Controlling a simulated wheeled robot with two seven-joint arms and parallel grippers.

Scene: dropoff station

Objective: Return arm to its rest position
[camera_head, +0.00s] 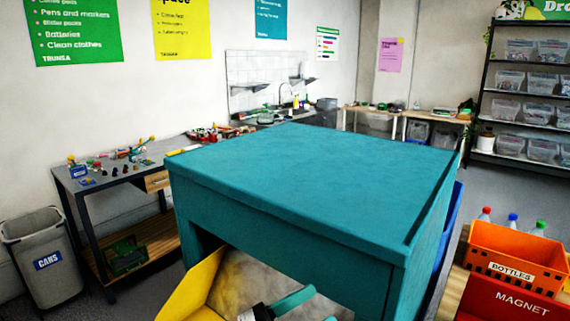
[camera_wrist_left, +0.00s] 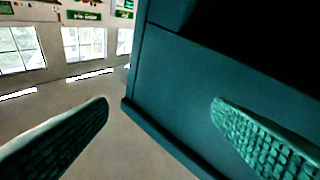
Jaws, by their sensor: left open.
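My left gripper (camera_head: 306,301) shows at the bottom centre of the head view, in front of and below the top of a large teal cabinet or bin housing (camera_head: 310,175). Its two teal fingers are apart. In the left wrist view the gripper (camera_wrist_left: 160,103) is open, with nothing between its fingertips. The teal housing (camera_wrist_left: 190,100) fills much of that view behind the right finger; I cannot tell whether they touch. Most of the left arm is hidden. My right gripper is in neither view.
A yellow panel (camera_head: 190,292) stands close left of my left gripper. An orange BOTTLES bin (camera_head: 515,258) and a red MAGNET bin (camera_head: 505,302) stand at right. A grey CANS bin (camera_head: 45,262) and a workbench (camera_head: 120,178) are at left. Shelves stand at the back right.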

